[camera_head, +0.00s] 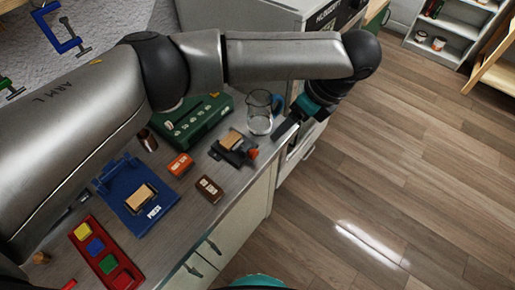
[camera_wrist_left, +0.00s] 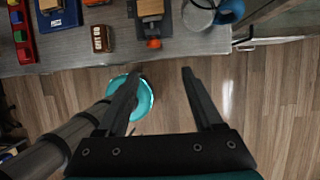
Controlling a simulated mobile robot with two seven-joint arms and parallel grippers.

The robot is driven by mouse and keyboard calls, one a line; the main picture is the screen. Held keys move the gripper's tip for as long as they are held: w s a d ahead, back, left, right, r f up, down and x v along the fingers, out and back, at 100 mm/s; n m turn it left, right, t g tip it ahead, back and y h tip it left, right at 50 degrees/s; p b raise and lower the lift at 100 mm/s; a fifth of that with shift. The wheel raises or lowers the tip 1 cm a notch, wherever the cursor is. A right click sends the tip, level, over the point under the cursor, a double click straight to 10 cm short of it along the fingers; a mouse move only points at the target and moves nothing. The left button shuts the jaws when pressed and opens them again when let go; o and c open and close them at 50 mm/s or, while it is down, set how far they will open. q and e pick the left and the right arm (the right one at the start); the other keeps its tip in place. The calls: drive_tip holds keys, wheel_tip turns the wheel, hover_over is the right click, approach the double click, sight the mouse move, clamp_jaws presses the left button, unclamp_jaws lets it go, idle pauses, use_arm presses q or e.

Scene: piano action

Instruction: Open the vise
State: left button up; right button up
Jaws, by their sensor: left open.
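The vise (camera_head: 225,154) is a small dark grey one on the bench top, with a wooden block between its jaws and an orange knob (camera_head: 253,153) on its right side. In the left wrist view the vise (camera_wrist_left: 153,26) is at the top centre, its orange knob (camera_wrist_left: 154,43) facing the bench edge. My left gripper (camera_head: 287,130) is right of the vise, past the bench's front edge. In the left wrist view my left gripper (camera_wrist_left: 161,75) is open and empty, its fingers below the knob and apart from it. My right gripper is not in view.
A glass jug (camera_head: 260,117) with a blue handle stands close to the vise and gripper. A green case (camera_head: 195,122), orange box (camera_head: 180,164), brown box (camera_head: 209,188), blue press (camera_head: 125,200) and red tray (camera_head: 88,236) also occupy the bench (camera_head: 235,197). Open floor lies right.

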use_arm(q)
drive_tip(key=b, duration=0.1)
approach(256, 154)
drive_tip(key=x, duration=0.9)
clamp_jaws()
idle(0.5)
